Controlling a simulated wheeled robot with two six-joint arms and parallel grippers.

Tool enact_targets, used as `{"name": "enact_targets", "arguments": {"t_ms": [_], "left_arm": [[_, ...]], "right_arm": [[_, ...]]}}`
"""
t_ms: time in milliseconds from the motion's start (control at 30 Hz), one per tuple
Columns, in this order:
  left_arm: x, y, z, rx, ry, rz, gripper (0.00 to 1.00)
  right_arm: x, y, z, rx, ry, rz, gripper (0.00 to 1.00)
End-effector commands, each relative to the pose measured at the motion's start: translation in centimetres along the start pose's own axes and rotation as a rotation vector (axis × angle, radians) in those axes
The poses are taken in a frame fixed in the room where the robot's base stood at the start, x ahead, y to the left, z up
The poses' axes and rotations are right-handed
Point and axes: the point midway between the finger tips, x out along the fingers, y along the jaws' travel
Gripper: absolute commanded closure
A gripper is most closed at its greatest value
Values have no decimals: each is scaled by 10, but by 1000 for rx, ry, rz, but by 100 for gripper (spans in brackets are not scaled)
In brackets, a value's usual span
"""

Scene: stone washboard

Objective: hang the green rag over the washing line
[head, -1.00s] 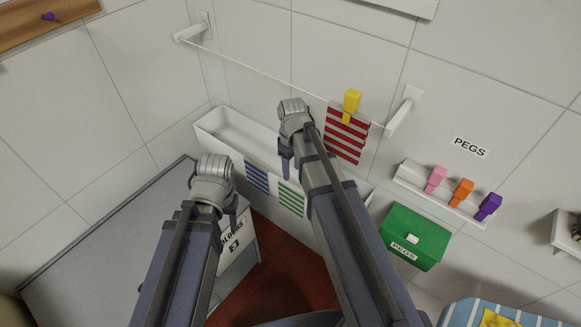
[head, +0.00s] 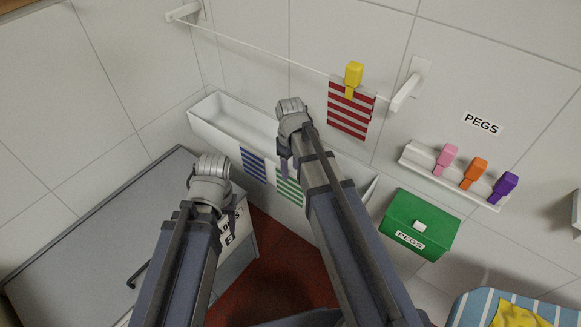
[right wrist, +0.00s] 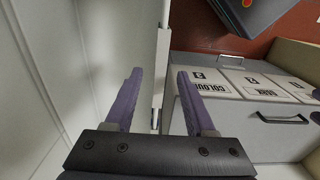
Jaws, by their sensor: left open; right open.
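The green rag (head: 289,187), white with green stripes, hangs on the front of a white trough (head: 225,128), beside a blue-striped rag (head: 253,166). The thin washing line (head: 250,46) runs along the wall between two white brackets. A red-striped rag (head: 347,117) hangs on it under a yellow peg (head: 353,77). My right gripper (head: 285,166) is open in front of the trough, by the green rag's upper edge in the picture. In the right wrist view its fingers (right wrist: 156,102) stand apart; a white edge shows between them, with no rag clearly visible. My left gripper (head: 230,216) is open and empty.
Pink, orange and purple pegs (head: 474,172) stand on a wall shelf at the right. A green box (head: 421,224) marked PEGS is below them. A grey-topped cabinet (head: 100,235) with labelled fronts is at the left. A blue-striped surface (head: 470,308) with a yellow cloth is at the lower right.

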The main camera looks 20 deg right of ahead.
Motion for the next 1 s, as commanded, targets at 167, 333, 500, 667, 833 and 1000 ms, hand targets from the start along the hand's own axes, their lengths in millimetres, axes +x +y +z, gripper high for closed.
{"name": "enact_targets", "arguments": {"t_ms": [167,333,500,667,833,1000], "left_arm": [[18,2,-1,0,0,0,50],[31,3,-2,0,0,0,50],[42,4,-2,1,0,0,50],[46,4,-3,1,0,0,50],[46,4,-3,1,0,0,50],[46,4,-3,1,0,0,50]], "right_arm": [[18,0,0,0,0,0,45],[31,0,0,0,0,0,45],[42,0,0,0,0,0,45],[47,0,0,0,0,0,45],[47,0,0,0,0,0,45],[46,0,0,0,0,0,50]]}}
